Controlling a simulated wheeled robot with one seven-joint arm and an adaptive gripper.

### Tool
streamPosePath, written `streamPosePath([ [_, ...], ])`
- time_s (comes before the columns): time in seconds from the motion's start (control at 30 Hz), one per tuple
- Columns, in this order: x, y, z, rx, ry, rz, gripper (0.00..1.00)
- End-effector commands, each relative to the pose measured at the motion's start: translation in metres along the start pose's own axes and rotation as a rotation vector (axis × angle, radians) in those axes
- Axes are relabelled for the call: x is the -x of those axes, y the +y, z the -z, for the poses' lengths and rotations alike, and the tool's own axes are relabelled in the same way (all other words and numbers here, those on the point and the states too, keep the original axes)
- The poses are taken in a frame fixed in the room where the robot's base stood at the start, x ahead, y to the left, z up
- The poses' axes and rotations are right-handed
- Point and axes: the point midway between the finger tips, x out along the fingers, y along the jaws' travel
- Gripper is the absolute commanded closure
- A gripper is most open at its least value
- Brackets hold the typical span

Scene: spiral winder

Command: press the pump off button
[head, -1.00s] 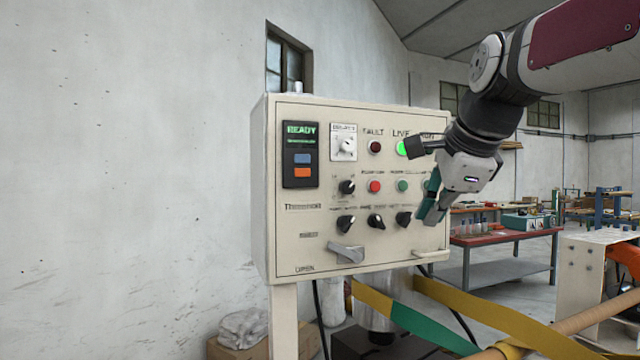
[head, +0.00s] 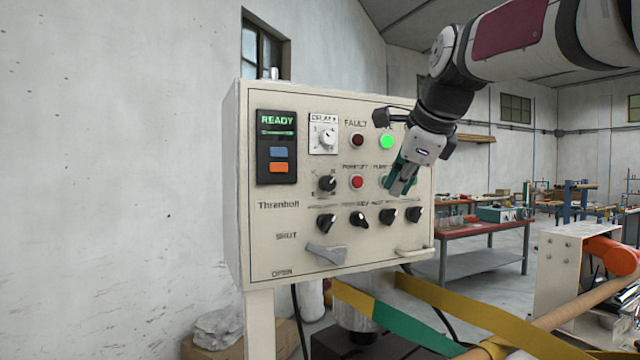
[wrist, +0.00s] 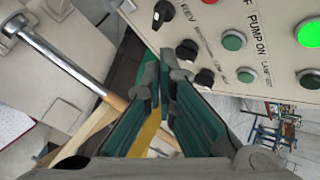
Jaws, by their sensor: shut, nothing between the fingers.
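The pump off button is a red round button (head: 356,182) in the middle row of the beige control panel (head: 290,225). Its label above reads roughly "PUMP OFF". In the wrist view, only a sliver of red shows at the top edge, left of the green pump on button (wrist: 233,41). My gripper (head: 400,186) is shut and empty, right of the red button in the head view, and partly covers the green button there. The gripper (wrist: 157,75) also shows in the wrist view, its teal fingers together. I cannot tell its exact gap from the panel.
A row of black knobs (head: 360,219) sits below the buttons. A grey lever (head: 326,254) and a pale handle (head: 414,251) stick out lower down. A dark fault lamp (head: 357,140) and a lit green lamp (head: 387,142) are above. A red-topped bench (head: 470,228) stands behind.

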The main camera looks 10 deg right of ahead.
Motion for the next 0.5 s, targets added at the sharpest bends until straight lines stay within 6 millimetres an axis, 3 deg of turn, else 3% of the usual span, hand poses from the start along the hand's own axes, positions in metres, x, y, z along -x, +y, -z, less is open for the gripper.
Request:
streamPosePath([
  [0.5, -0.043, -0.032, -0.033, 0.001, -0.001, -0.002, 1.0],
])
